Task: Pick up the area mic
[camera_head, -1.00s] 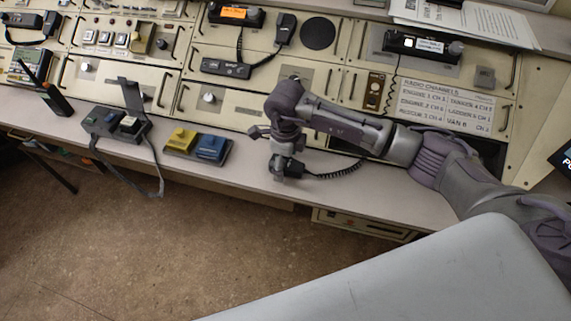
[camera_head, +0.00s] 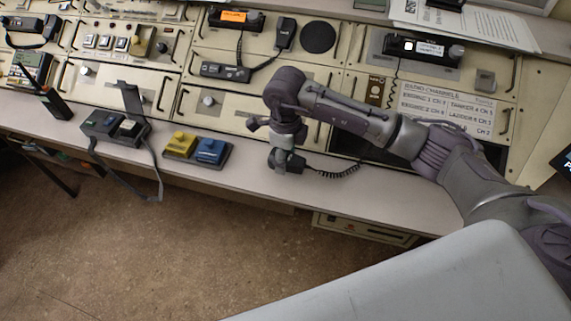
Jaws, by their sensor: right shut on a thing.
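The area mic (camera_head: 291,162) is a small dark handset with a coiled black cord (camera_head: 336,173) running off to the right. My right gripper (camera_head: 284,152) is shut on it, near the front edge of the desk. The gripper and arm hide much of the mic, and I cannot tell how far it is above the desk top. My left gripper is not in view.
The console panel (camera_head: 225,92) rises behind, with another corded mic (camera_head: 284,31).

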